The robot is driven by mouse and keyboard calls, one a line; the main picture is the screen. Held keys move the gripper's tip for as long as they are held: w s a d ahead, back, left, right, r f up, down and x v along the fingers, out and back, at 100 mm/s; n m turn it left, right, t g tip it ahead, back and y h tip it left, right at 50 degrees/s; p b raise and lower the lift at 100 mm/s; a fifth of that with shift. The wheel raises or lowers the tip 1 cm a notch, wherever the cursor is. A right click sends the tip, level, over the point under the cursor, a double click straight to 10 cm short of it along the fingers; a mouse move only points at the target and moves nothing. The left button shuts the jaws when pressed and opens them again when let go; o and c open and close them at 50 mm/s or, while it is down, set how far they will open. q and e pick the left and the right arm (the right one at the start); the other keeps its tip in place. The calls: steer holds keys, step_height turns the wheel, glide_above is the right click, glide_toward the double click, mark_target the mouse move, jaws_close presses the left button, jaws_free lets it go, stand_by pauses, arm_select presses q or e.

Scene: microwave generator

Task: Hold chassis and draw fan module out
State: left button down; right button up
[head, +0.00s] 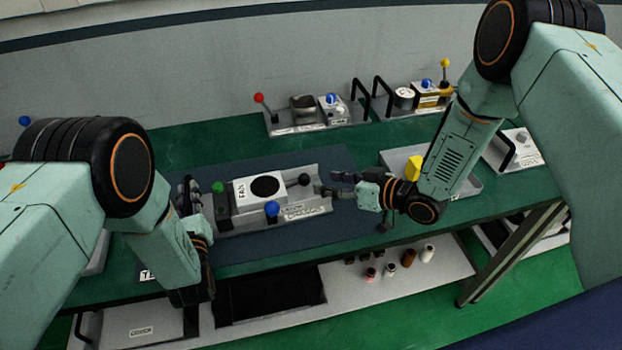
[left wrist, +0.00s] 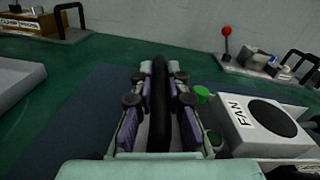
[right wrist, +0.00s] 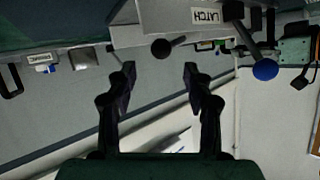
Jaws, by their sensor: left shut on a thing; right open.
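The chassis (head: 312,204) is a grey tray on the dark mat. The fan module (head: 247,191), a white box labelled FAN with a round black top, sits in it; it also shows in the left wrist view (left wrist: 238,125). My left gripper (head: 189,192) is at the chassis's left end, shut on a black upright handle (left wrist: 160,105). A black knob (head: 304,180) stands out to the right of the fan module. My right gripper (head: 335,184) is open and empty just right of the chassis, its fingers pointing at it. In the right wrist view a black knob (right wrist: 161,48) is ahead between the fingers, apart from them.
A blue-ball lever (head: 272,209) stands at the chassis's front, and a green knob (head: 218,187) at its left. A tray with a yellow part (head: 413,168) lies to the right. Fixtures with a red-ball lever (head: 258,98) stand at the back. Small bottles (head: 408,258) are on the lower shelf.

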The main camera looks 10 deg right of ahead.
mark_target(309, 180)
steer(key=x, duration=0.6)
steer(key=shift+w+a+f, duration=0.15)
steer(key=shift+c, duration=0.4)
jaws_close()
